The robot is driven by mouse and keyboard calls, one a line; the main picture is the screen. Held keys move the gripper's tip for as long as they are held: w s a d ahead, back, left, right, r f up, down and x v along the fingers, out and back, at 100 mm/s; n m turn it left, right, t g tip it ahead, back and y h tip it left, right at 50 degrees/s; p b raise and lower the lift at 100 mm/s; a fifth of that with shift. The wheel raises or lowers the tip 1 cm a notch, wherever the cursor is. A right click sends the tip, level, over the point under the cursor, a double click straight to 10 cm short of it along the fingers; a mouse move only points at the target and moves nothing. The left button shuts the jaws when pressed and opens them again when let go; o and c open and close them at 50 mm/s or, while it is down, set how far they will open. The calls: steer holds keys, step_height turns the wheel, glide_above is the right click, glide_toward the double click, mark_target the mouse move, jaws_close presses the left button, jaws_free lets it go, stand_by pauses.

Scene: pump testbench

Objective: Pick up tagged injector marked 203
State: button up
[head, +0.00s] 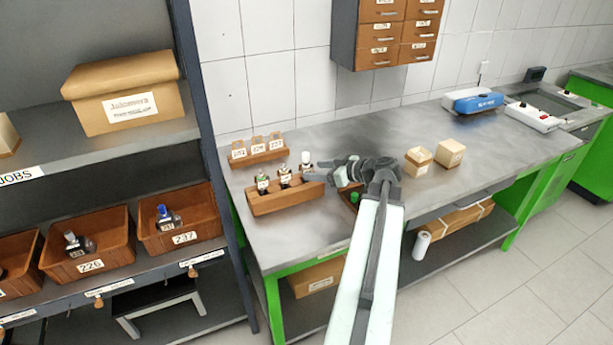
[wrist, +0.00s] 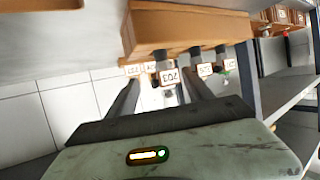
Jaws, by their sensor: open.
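A wooden rack (head: 287,199) on the bench holds several tagged injectors in a row. The rightmost is a white-topped injector (head: 306,160), its tag not readable in the head view. In the wrist view, which appears upside down, the wooden rack (wrist: 185,30) holds an injector whose tag (wrist: 168,77) looks like 203. My gripper (head: 318,164) is beside the white-topped injector. In the wrist view my gripper (wrist: 163,92) is open, with one finger on each side of the tagged injector. I cannot tell whether either finger touches it.
Two other injectors (head: 284,178) stand close by in the same rack. A second wooden rack with tags (head: 258,153) stands behind. Two small cardboard boxes (head: 418,160) are to the right. A shelf with bins (head: 90,250) is at left. The bench middle is mostly clear.

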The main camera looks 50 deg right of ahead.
mark_target(312, 170)
steer(key=b+x, duration=0.1)
steer(key=x, duration=0.3)
steer(key=shift+w+a+f+b, duration=0.15)
steer(key=shift+w+f+b, duration=0.1)
steer(key=shift+w+b, duration=0.1)
steer(key=shift+s+r, duration=0.1)
jaws_close()
steer(key=shift+r, duration=0.1)
step_height(312, 170, up, 10)
steer(key=p, duration=1)
